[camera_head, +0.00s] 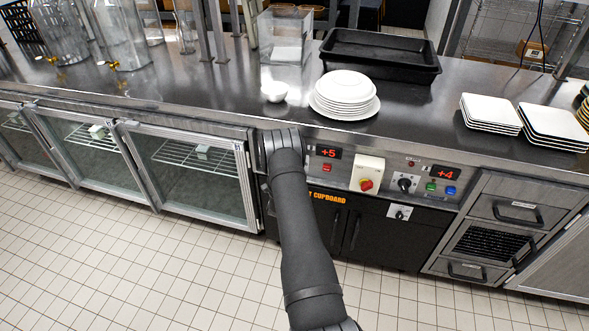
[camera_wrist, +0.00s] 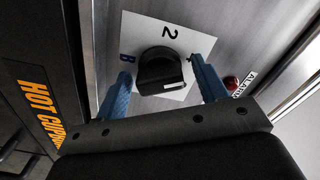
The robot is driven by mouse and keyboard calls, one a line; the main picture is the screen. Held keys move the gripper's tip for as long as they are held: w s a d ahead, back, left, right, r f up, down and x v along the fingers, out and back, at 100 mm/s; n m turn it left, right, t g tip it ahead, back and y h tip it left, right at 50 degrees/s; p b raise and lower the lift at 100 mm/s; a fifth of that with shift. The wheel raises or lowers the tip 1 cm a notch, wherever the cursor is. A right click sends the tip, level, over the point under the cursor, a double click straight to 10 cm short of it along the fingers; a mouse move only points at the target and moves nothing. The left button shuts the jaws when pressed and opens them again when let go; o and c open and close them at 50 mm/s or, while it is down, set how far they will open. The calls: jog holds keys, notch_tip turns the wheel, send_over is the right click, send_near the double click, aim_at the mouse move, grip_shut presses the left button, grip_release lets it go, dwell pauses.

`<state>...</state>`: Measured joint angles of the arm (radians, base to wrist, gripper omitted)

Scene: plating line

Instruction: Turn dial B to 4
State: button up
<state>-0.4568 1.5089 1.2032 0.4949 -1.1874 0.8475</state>
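Dial B is a black round knob (camera_wrist: 158,66) on a white plate in the wrist view. The plate bears a blue "B" and a black "2". A white mark shows on the knob's lower right side; I cannot tell which setting it points to. My gripper (camera_wrist: 161,70) is open, its two blue fingers on either side of the knob with a visible gap on each side. In the head view my arm hides this dial and the gripper's fingers. A red display (camera_head: 329,153) beside my arm reads +5.
Stacked plates (camera_head: 345,95) and a small bowl (camera_head: 275,91) stand on the counter above.

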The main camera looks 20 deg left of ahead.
jog(key=s, duration=1.7)
jog(key=shift+s, duration=0.25)
jog(key=shift+w, duration=0.15)
jog(key=w, duration=1.7)
jog(key=shift+w, duration=0.1)
